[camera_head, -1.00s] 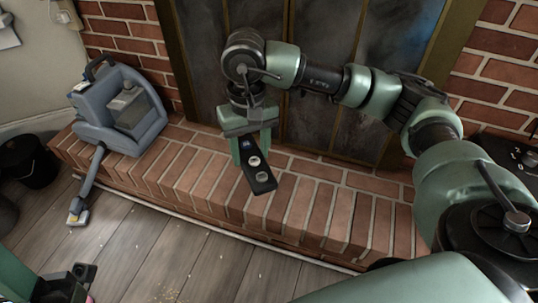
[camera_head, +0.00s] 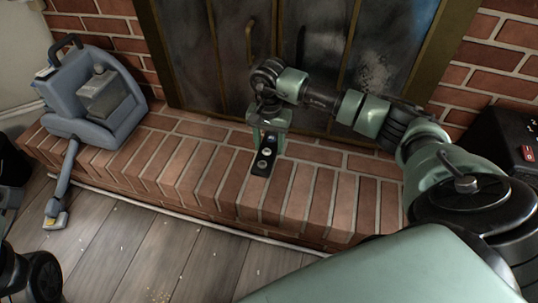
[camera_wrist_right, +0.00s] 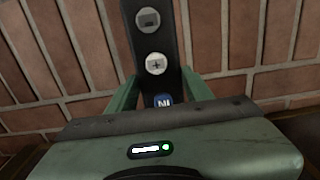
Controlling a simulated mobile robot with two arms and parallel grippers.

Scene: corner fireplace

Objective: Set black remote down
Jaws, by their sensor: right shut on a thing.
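The black remote (camera_head: 264,163) is a slim dark bar with pale round buttons, at the brick hearth ledge (camera_head: 205,180) in the head view. My right gripper (camera_head: 268,145) points down and is shut on the remote's far end. In the right wrist view the remote (camera_wrist_right: 153,40) runs away between the two green fingers (camera_wrist_right: 160,92), with bricks behind it. The remote appears to be at or just above the bricks; I cannot tell whether it touches. My left gripper is not clearly in view.
A blue-grey carpet cleaner (camera_head: 95,95) stands on the ledge at left, its hose and nozzle reaching down to the wooden floor (camera_head: 150,250). Glass fireplace doors (camera_head: 220,50) rise behind my right gripper. A black box (camera_head: 505,140) is at right. The ledge around the remote is clear.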

